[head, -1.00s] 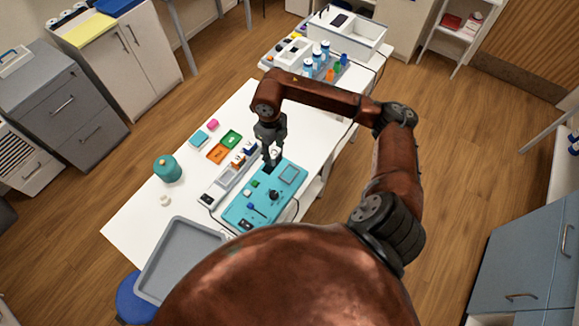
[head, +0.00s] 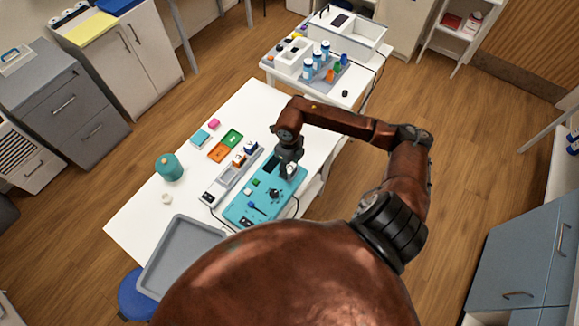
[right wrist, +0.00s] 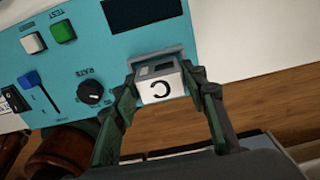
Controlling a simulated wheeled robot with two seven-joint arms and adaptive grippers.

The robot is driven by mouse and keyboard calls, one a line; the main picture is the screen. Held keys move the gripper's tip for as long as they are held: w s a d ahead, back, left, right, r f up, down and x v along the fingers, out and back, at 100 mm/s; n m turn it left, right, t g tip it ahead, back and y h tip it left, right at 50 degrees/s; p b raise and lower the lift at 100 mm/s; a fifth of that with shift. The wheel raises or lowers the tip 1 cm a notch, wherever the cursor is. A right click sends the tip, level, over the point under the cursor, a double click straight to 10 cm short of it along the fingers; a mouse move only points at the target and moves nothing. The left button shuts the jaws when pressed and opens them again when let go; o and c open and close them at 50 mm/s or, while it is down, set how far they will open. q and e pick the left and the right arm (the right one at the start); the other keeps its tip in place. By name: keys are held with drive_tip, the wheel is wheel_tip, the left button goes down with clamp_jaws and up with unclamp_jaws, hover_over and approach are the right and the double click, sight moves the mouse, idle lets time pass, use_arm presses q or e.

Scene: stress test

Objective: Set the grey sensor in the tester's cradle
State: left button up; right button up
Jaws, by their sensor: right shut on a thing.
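The tester (head: 240,210) is a teal panel on the white table. Its dark display (right wrist: 140,12), green button (right wrist: 63,31), white button (right wrist: 33,43), RATE knob (right wrist: 91,92) and blue slider (right wrist: 30,80) show in the right wrist view. My right gripper (head: 288,175) is over the tester's right part. In the right wrist view its fingers (right wrist: 162,88) are shut on the grey sensor (right wrist: 161,87), which has a white face marked like a C. A grey-blue rim shows just behind the sensor; I cannot tell whether it is seated in the cradle. My left gripper is out of view.
A long grey rack (head: 216,188) with small parts lies left of the tester. Orange (head: 218,153) and green (head: 232,138) trays, a teal jar (head: 169,168) and a large grey tray (head: 180,255) are also on the table. Bottles (head: 317,58) stand on the far table.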

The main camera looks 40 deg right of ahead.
sight(289, 167)
drive_tip(key=o, duration=1.2)
drive_tip(key=shift+f, duration=0.1)
wheel_tip(289, 167, up, 12)
drive_tip(key=b, duration=0.1)
